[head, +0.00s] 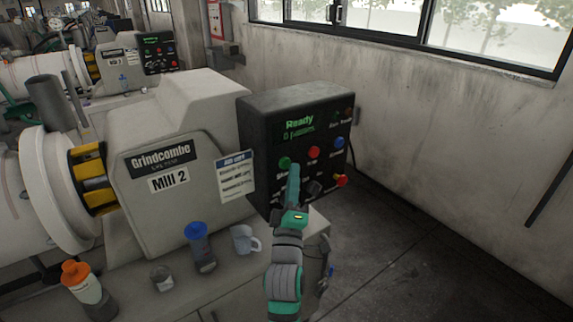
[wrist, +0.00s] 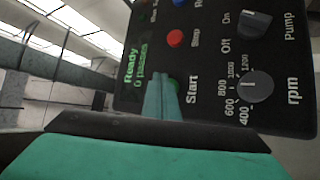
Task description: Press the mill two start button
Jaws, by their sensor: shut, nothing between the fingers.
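The Mill 2 control box (head: 270,112) is a black panel on the mill, and its green display (head: 299,126) reads "Ready" with a "0 passes" line. The green start button (head: 285,162) sits at the panel's lower left. In the wrist view the green button (wrist: 175,86), beside the word "Start", is partly hidden by my fingers. My gripper (head: 293,172) is shut and empty, its fingertips just in front of the panel by the start button. It also shows in the wrist view (wrist: 159,80). I cannot tell whether the fingertips touch the button.
A red stop button (head: 314,152), a blue button (head: 339,142) and a red emergency knob (head: 341,180) are close by. The rpm dial (wrist: 257,86) and pump switch (wrist: 254,24) share the panel. A mug (head: 242,238) and blue-capped bottle (head: 199,250) stand on the ledge below.

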